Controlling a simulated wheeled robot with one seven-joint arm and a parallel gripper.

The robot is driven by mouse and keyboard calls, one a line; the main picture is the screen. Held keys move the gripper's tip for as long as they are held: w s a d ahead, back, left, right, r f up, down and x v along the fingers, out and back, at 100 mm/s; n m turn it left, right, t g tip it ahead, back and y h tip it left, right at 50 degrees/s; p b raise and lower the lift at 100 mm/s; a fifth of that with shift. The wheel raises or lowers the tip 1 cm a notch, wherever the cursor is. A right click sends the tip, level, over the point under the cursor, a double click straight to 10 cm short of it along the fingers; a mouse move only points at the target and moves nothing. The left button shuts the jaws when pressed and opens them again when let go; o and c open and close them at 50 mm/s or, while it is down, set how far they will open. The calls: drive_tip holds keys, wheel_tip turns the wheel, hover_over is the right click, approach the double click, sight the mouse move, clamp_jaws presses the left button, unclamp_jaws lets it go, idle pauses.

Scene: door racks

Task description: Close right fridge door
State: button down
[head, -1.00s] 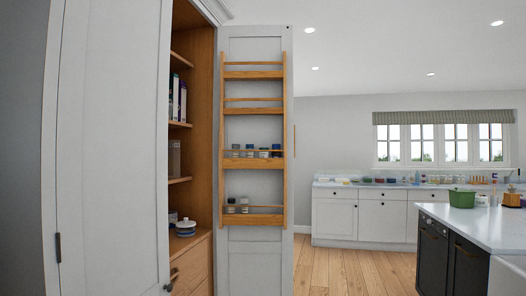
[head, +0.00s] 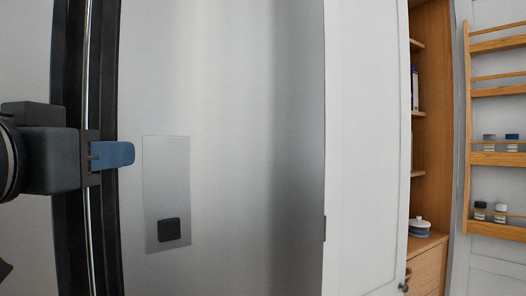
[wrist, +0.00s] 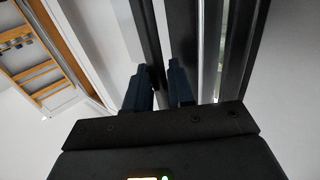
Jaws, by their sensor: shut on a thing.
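The right fridge door (head: 235,110) is a tall brushed-steel panel with a dark vertical edge bar along its left side. A small plate with a black square (head: 168,229) is on its face. My gripper (head: 112,155) reaches in from the left, at the dark bar. In the wrist view my gripper (wrist: 158,88) has its two blue fingers on either side of a dark vertical bar (wrist: 148,42) and is shut on it. A bright metal strip (wrist: 198,45) and a narrow gap show beside it. How far the door stands open is hard to tell.
A white cabinet panel (head: 367,150) stands right of the fridge. Beyond it are an open wooden cupboard (head: 431,140) and its open door with a wooden rack (head: 497,158) holding small jars. Another grey fridge panel (head: 25,60) is at the far left.

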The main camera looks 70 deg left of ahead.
drive_tip(key=shift+w, duration=0.55)
drive_tip(key=c, duration=1.2)
unclamp_jaws()
drive_tip(key=shift+f, duration=0.1)
drive_tip(key=shift+o, duration=0.2)
drive_tip(key=shift+s, duration=0.1)
drive_tip(key=shift+s, duration=0.1)
drive_tip(key=b+v, duration=0.1)
drive_tip(key=v, duration=0.6)
drive_tip(key=shift+s+d, duration=0.2)
drive_tip(key=shift+d, duration=0.15)
drive_tip(key=shift+c, duration=0.4)
